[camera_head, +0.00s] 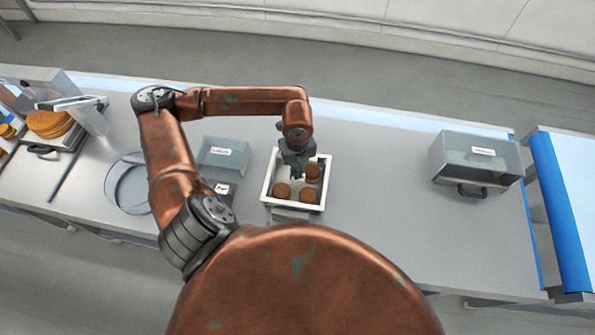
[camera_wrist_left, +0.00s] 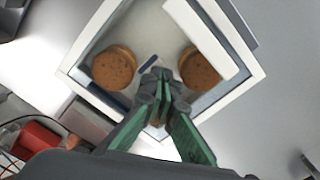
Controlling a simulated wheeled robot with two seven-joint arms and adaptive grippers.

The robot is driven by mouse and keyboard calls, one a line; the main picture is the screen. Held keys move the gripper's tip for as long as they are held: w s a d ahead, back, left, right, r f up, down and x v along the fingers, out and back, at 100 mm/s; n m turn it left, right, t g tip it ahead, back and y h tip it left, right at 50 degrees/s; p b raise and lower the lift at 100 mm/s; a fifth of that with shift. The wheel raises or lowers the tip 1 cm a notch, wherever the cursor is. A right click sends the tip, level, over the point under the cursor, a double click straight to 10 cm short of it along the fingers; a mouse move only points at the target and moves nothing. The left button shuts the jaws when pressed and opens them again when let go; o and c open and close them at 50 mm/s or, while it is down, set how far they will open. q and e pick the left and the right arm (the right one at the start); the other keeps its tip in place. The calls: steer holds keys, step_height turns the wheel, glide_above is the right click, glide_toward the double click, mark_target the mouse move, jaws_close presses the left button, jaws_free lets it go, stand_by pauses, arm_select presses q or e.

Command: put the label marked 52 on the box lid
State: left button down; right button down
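My left gripper (camera_head: 297,172) points down into a white-rimmed square box (camera_head: 265,185). In the left wrist view its fingertips (camera_wrist_left: 157,82) are together over the box, with no held thing clearly visible between them. The box holds brown rounds (camera_head: 282,191), and two of them show in the wrist view (camera_wrist_left: 115,67). A grey box (camera_head: 212,166) to the left has a white label (camera_head: 221,151) on top. A smaller label (camera_head: 222,188) lies just below it. A grey box (camera_head: 450,160) at the right has a white label (camera_head: 483,151). No number is legible. My right gripper is not in view.
A clear round hoop-like container (camera_head: 128,186) stands left of the grey box. A stack of orange-brown rounds (camera_head: 48,123) and clear panels are at the far left. The table (camera_head: 385,180) is bare between the white-rimmed box and the right grey box.

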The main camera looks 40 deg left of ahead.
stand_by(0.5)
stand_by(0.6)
arm_select(q)
steer(key=shift+b, duration=0.3)
stand_by(0.3)
steer(key=shift+r+p, duration=1.1)
steer(key=shift+r, duration=0.95)
step_height(320, 180, up, 4)
steer(key=shift+f+p, duration=0.1)
steer(key=shift+p, duration=0.75)
